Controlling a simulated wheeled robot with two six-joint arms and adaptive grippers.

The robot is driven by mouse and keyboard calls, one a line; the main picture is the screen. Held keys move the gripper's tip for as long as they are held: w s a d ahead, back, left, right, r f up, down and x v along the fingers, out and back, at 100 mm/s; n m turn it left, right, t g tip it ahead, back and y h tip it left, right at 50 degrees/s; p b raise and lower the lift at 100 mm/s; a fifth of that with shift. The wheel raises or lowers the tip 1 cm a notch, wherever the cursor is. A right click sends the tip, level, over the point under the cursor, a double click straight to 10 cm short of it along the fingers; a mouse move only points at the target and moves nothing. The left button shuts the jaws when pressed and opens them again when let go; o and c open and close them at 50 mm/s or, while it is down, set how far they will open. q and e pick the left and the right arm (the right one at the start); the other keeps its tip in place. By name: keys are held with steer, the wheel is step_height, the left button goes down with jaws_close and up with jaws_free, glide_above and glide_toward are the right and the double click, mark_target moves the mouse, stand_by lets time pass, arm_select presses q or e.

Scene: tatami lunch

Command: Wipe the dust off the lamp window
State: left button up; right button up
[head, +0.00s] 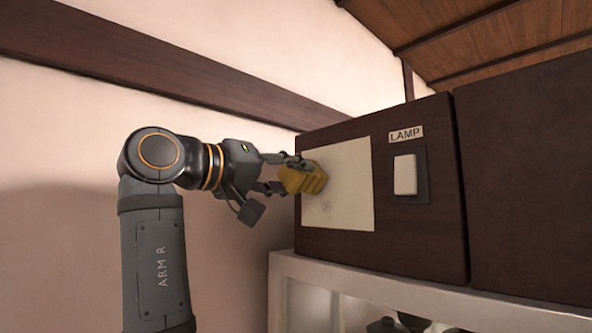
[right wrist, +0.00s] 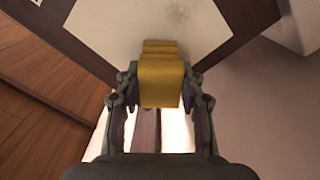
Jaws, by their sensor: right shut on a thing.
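The lamp window (head: 352,190) is a pale cream panel on the front of a dark brown box, left of the LAMP label (head: 406,134) and a white switch (head: 405,175). A faint grey smudge of dust (head: 322,208) shows on its lower left part. My right gripper (head: 280,174) is shut on a yellow sponge (head: 306,179) at the window's left edge. The sponge (right wrist: 161,80) also shows between the fingers in the right wrist view, against the pale window (right wrist: 150,20). The sponge seems to touch the window. My left gripper is not in view.
The dark box (head: 435,240) stands on a white shelf unit (head: 400,296) with dark dishes inside. Another dark cabinet (head: 525,180) adjoins it on the right. A pale wall (head: 60,130) with a dark beam (head: 150,65) lies behind my arm.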

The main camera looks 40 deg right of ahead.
mark_target(289, 176)
steer(key=shift+a, duration=0.55)
steer(key=a+b, duration=0.3)
steer(key=a, duration=0.1)
steer(key=shift+s+f, duration=0.25)
steer(key=shift+f, duration=0.05)
steer(key=shift+a+r+b, duration=0.15)
steer(key=shift+a+b, duration=0.2)
steer(key=shift+b, duration=0.2)
steer(key=shift+d+r, duration=0.1)
steer(key=a+b, duration=0.3)
steer(key=shift+s+a, duration=0.1)
steer(key=shift+s, duration=0.1)
